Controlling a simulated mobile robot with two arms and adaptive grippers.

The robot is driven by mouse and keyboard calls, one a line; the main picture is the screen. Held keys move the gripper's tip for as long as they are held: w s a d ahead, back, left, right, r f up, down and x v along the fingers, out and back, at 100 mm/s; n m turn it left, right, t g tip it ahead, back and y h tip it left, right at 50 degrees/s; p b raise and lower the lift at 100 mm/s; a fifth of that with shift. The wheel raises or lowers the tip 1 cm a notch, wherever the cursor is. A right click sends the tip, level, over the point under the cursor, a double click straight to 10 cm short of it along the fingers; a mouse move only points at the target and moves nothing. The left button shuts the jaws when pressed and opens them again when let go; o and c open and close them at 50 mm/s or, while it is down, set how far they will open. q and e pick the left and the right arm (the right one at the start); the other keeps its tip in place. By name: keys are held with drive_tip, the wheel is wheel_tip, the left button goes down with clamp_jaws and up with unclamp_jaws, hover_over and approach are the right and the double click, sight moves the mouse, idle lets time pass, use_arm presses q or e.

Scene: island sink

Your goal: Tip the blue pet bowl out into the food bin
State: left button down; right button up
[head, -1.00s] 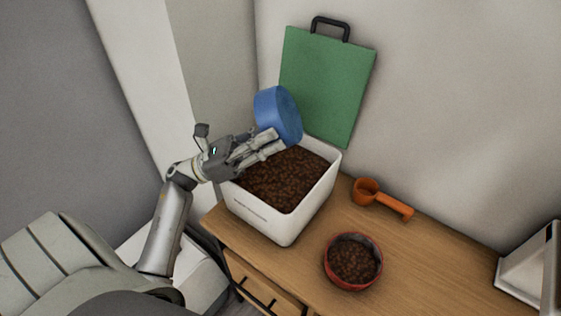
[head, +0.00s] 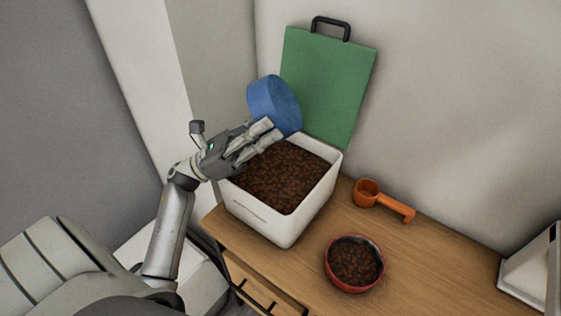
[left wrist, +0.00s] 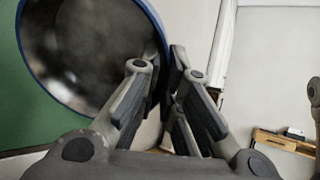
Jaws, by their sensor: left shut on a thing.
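The blue pet bowl (head: 273,104) is held tilted on its side above the back of the white food bin (head: 290,222). My left gripper (head: 266,136) is shut on the bowl's rim. In the left wrist view the bowl (left wrist: 90,50) shows its dark inside with no kibble visible, and the fingers (left wrist: 165,95) close on its right edge. The bin stands open on the wooden top, filled with brown kibble (head: 285,172). My right gripper is not in view.
A green lid (head: 327,85) with a black handle leans on the wall behind the bin. A red bowl of kibble (head: 354,263) and an orange scoop (head: 383,200) sit to the right. A pale object (head: 530,270) stands at the far right. Bare wooden top (head: 430,255) lies between.

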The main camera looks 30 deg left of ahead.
sight(260, 117)
use_arm(q)
drive_tip(key=shift+s+a+r+t+h, duration=0.1)
drive_tip(key=shift+a+r+t+h, duration=0.15)
drive_tip(key=shift+r, duration=0.55)
drive_tip(key=shift+s+r+t+h, duration=0.15)
drive_tip(key=shift+r+h, duration=0.2)
drive_tip(key=shift+r, duration=0.4)
drive_tip(key=shift+w+f, duration=0.1)
idle(1.9)
